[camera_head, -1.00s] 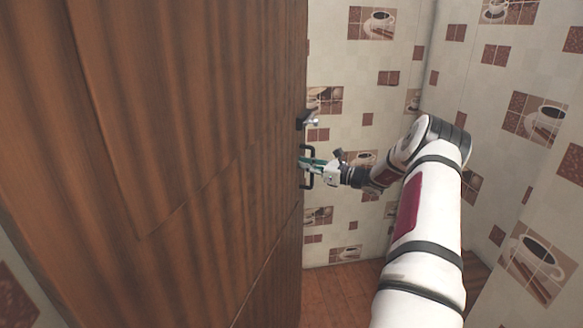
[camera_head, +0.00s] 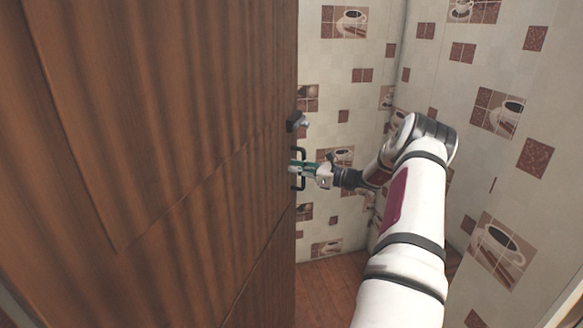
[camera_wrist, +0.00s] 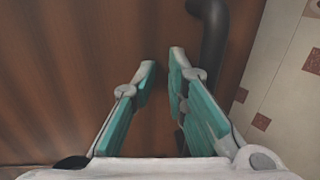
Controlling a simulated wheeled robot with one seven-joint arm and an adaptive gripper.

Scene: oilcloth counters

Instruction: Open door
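The brown wooden door (camera_head: 190,150) fills the left half of the head view, and its free edge runs down the middle. A dark bar handle (camera_head: 299,154) stands out near that edge, below a small dark latch piece with a metallic knob (camera_head: 303,122). My gripper (camera_head: 300,168) is at the handle in the head view. In the wrist view its two green-padded fingers (camera_wrist: 163,72) are apart, with a narrow gap and brown door behind. The dark handle (camera_wrist: 215,45) curves past the outer side of the right finger and is partly hidden by it.
Tiled walls with coffee-cup pictures (camera_head: 345,55) stand beyond the door edge and close along the right (camera_head: 500,180). Brown floor (camera_head: 325,290) shows low between the door and my arm. The room on the right is narrow.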

